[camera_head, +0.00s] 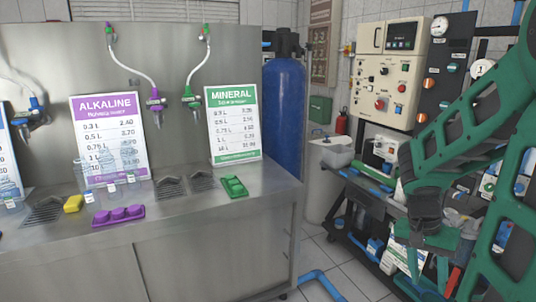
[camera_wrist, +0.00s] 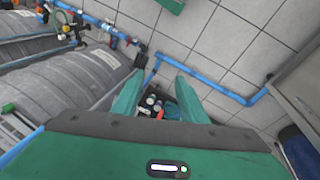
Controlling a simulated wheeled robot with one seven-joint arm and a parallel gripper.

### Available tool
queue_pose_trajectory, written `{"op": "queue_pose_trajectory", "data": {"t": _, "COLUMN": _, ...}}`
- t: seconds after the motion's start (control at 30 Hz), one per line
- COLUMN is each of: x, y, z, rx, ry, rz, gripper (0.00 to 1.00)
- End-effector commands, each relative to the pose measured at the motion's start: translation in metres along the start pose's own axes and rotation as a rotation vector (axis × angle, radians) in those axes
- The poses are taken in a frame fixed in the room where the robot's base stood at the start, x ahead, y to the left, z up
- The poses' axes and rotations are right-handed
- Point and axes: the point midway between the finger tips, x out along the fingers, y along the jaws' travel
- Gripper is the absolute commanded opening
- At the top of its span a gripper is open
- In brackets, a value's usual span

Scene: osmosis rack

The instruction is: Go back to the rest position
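My green arm reaches in from the right side of the head view, bent, with my gripper (camera_head: 432,240) hanging low in front of the equipment rack. In the wrist view my gripper (camera_wrist: 160,100) shows two green fingers standing apart with a gap between them. Nothing is held between the fingers. Below the gap, some way off, small bottles in a dark holder (camera_wrist: 158,104) show near the tiled floor. The gripper is to the right of the steel counter (camera_head: 200,215) and apart from it.
The counter bears purple caps (camera_head: 118,215), a green cap block (camera_head: 234,187), a yellow block (camera_head: 73,204) and clear bottles (camera_head: 130,163). A blue tank (camera_head: 284,110) and control panel (camera_head: 392,75) stand behind. Blue pipes (camera_wrist: 215,82) run along the floor. Grey cylinders (camera_wrist: 60,80) lie at left.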

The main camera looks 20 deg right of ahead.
Motion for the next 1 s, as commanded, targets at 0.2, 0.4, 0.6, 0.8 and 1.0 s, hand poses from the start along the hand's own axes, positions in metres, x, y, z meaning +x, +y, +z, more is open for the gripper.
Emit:
{"op": "queue_pose_trajectory", "data": {"t": 0.2, "x": -0.036, "y": 0.009, "z": 0.048, "rx": -0.231, "ry": -0.045, "rz": -0.139, "gripper": 0.39}}
{"op": "queue_pose_trajectory", "data": {"t": 0.4, "x": -0.06, "y": 0.02, "z": 0.089, "rx": -0.441, "ry": -0.056, "rz": -0.239, "gripper": 0.39}}
{"op": "queue_pose_trajectory", "data": {"t": 0.6, "x": -0.07, "y": 0.029, "z": 0.11, "rx": -0.559, "ry": -0.054, "rz": -0.287, "gripper": 0.39}}
{"op": "queue_pose_trajectory", "data": {"t": 0.8, "x": -0.071, "y": 0.03, "z": 0.114, "rx": -0.582, "ry": -0.053, "rz": -0.295, "gripper": 0.39}}
{"op": "queue_pose_trajectory", "data": {"t": 1.0, "x": -0.071, "y": 0.029, "z": 0.113, "rx": -0.58, "ry": -0.053, "rz": -0.294, "gripper": 0.31}}
